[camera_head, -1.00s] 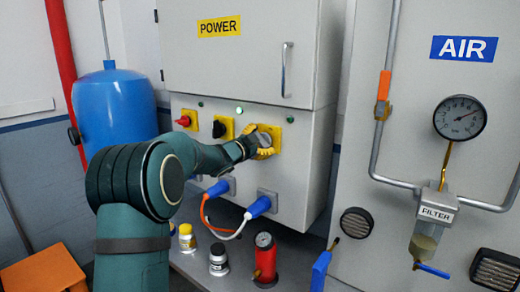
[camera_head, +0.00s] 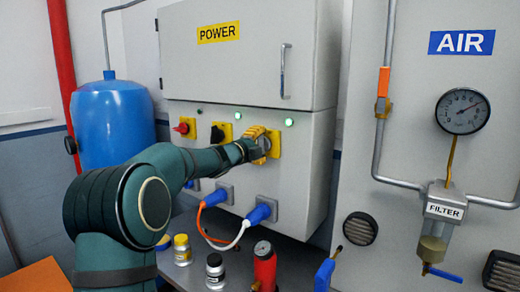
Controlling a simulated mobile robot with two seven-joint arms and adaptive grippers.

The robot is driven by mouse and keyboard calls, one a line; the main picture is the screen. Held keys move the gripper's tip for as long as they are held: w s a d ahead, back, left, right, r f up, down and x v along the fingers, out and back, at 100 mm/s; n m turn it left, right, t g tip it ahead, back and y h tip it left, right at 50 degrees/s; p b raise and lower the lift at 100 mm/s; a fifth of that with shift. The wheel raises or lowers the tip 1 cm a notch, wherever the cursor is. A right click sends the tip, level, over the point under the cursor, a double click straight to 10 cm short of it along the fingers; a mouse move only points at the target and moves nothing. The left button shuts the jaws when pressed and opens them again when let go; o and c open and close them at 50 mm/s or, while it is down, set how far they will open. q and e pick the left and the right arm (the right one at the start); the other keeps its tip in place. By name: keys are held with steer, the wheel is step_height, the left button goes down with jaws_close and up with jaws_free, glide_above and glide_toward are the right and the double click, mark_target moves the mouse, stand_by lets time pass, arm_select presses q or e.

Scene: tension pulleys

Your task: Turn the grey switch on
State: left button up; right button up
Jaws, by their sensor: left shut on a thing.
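The grey switch (camera_head: 264,144) sits on a yellow plate (camera_head: 275,141) at the right end of a row of switches on the grey power cabinet. My left arm reaches in from the left, and my left gripper (camera_head: 257,147) is at this switch, shut on it. The gripper and its yellowish fingers hide much of the switch, so its exact angle is hard to read. The green lamp (camera_head: 289,122) above and right of the switch glows brightly. My right gripper is not in view.
A black switch (camera_head: 217,133) and a red switch (camera_head: 183,127) are left of the grey one. Blue plugs (camera_head: 259,212) with cables stick out below. Small jars (camera_head: 215,268) and a red cylinder (camera_head: 264,268) stand beneath. A blue tank (camera_head: 110,120) stands left.

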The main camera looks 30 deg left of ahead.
arm_select(q)
steer(key=shift+m, duration=0.4)
steer(key=o, duration=1.1)
steer(key=shift+s, duration=0.15)
steer(key=s+a, duration=0.1)
steer(key=s, duration=1)
steer(key=shift+s, duration=0.35)
